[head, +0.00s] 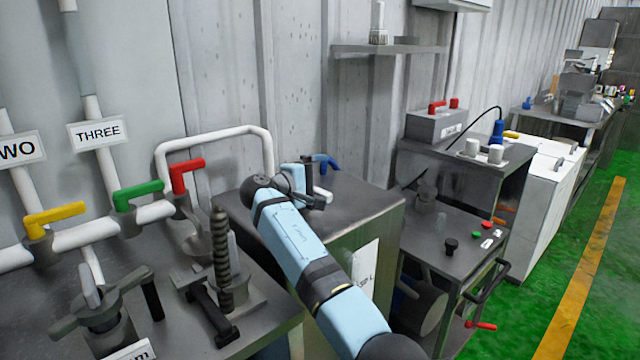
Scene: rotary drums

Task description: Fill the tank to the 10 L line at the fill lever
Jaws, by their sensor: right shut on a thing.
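A steel tank box (362,207) stands in the middle, with a white label (366,268) on its front that my arm partly covers; only an "L" reads. On its top is a blue lever (327,162), the likely fill lever. My right gripper (312,182) is at this lever and shut on it as far as I can see; my own wrist hides part of the grip. No level scale or 10 L line is visible. My left gripper is not in view.
Left are white pipes with yellow (55,219), green (138,194) and red (187,176) valve handles, above a bench with clamps (215,290). Right stands a steel cart (440,235) with coloured buttons and a red lever (481,325). Green floor (530,290) is clear at right.

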